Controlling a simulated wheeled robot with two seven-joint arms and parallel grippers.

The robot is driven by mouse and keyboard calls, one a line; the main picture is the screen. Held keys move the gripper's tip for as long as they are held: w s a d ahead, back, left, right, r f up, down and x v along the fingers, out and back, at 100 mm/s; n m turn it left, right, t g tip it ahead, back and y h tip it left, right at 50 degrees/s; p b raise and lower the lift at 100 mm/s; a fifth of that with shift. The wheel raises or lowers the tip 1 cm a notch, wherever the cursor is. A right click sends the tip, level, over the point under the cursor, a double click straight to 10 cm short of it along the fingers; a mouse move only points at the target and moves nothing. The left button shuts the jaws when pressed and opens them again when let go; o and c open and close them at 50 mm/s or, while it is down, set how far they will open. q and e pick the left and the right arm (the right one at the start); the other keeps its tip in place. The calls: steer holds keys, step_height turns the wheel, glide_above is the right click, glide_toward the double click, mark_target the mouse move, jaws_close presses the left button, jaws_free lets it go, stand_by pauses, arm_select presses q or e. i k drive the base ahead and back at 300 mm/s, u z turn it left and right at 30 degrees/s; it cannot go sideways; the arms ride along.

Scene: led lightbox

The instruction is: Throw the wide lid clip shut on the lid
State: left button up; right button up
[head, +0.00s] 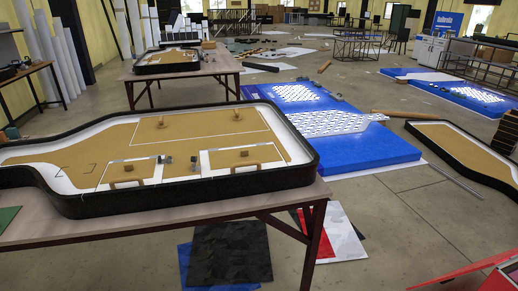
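A large black-rimmed box (190,204) with a white and tan inside lies on the near table. Two flat tan panels that look like lids, a left one (112,173) and a right one (262,155), are set in its front part, each with a small wooden block on it. Small dark fittings that may be clips sit between them, one at the left panel's side (165,159) and one at the right panel's side (194,159). They are too small to tell which is the wide clip or whether either is shut. Neither of my grippers is in view.
The table (150,229) has a bare strip along its front edge. A green sheet (8,216) lies at its left end. Blue platforms (375,152) and another tan, black-rimmed panel (465,148) lie on the floor to the right. A second table (190,71) stands behind.

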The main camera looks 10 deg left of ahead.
mark_target(193, 160)
steer(key=z, duration=0.95)
steer(key=i, duration=2.3)
steer(key=u, duration=2.1)
